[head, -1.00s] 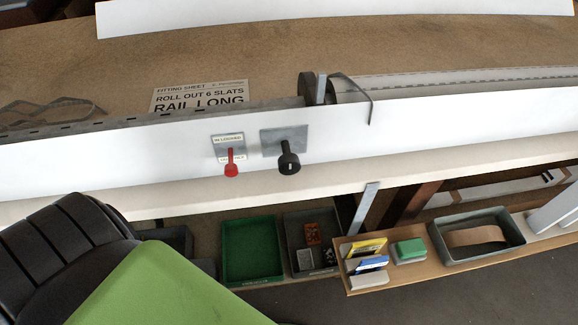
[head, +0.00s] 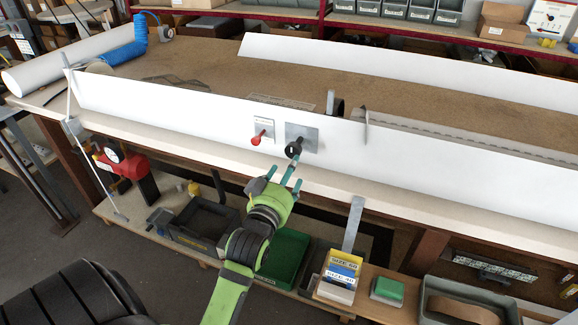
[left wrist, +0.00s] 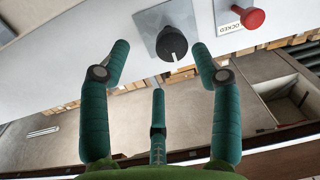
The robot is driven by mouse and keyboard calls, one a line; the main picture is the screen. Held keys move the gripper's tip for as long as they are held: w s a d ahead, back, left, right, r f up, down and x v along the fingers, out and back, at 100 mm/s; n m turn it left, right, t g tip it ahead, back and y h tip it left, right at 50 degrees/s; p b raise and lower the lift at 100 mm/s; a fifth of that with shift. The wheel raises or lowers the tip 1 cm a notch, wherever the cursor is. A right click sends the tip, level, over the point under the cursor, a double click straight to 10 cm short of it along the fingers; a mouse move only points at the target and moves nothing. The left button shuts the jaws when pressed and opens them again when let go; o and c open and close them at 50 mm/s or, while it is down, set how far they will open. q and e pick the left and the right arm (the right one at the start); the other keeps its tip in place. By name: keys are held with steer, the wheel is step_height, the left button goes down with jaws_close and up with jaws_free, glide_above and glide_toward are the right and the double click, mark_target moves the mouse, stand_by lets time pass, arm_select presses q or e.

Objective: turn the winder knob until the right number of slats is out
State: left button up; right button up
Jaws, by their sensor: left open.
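The black winder knob (head: 293,149) sits on a grey plate on the white front panel (head: 200,118). In the left wrist view the knob (left wrist: 174,43) shows a white pointer mark towards the fingers. My left gripper (head: 287,173) is open, its teal fingers spread just in front of and below the knob, with nothing between them. The grey slats (head: 450,138) lie behind the panel at right. The fitting sheet (head: 283,102) is mostly hidden by the panel.
The panel stands along the bench's pale front edge (head: 400,207). The brown bench top (head: 215,65) is largely clear.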

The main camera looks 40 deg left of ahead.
mark_target(292, 154)
arm_select(q)
steer(key=w+a, duration=0.1)
steer(key=w+a+r, duration=0.1)
steer(key=shift+w+a, duration=0.1)
steer(key=shift+w, duration=0.3)
steer(key=p+x, duration=0.1)
steer(key=x, duration=0.2)
steer(key=shift+w, duration=0.25)
steer(key=shift+w+a, duration=0.1)
steer(key=shift+w, duration=0.35)
arm_select(e)
steer(key=shift+a+r, duration=0.5)
steer(key=shift+r, duration=0.1)
arm_select(q)
steer(key=c, duration=1.1)
